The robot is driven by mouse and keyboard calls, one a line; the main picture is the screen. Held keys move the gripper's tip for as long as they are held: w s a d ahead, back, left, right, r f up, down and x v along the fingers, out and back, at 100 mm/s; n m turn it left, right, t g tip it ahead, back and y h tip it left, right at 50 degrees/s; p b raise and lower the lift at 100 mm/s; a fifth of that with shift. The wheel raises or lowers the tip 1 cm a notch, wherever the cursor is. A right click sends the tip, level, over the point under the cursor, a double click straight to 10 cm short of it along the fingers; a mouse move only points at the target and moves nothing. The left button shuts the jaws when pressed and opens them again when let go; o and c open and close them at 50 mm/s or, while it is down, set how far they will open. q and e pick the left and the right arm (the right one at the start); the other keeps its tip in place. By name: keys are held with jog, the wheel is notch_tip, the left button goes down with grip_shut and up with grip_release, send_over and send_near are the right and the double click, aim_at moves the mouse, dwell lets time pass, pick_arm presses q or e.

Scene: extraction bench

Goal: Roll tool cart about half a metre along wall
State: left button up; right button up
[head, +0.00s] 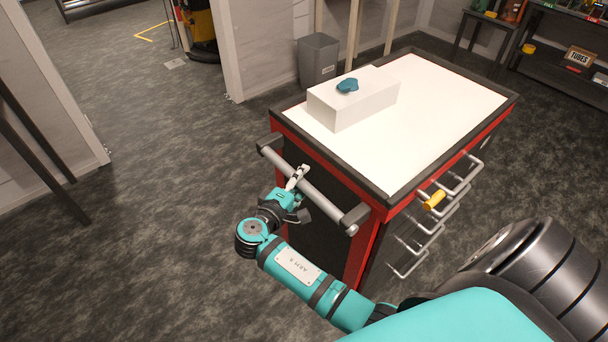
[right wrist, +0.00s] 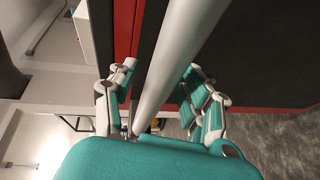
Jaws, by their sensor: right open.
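The tool cart (head: 440,110) is red and black with a white top and stands right of the middle in the head view. A grey push bar (head: 320,192) runs along its near-left end. My right gripper (head: 297,186) is at this bar. In the right wrist view the bar (right wrist: 178,60) passes between the two open fingers (right wrist: 160,100), which stand on either side of it. I cannot tell whether either finger touches it. My left gripper is not in view.
A white box (head: 350,100) with a teal item (head: 347,85) on it rests on the cart top. Drawer handles line the cart's near right side, one with a yellow piece (head: 434,200). A grey bin (head: 318,60) stands behind. The floor at left is clear.

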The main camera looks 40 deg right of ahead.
jog(key=shift+a, duration=0.1)
jog(key=shift+s, duration=0.1)
jog(key=shift+c, duration=0.6)
grip_shut()
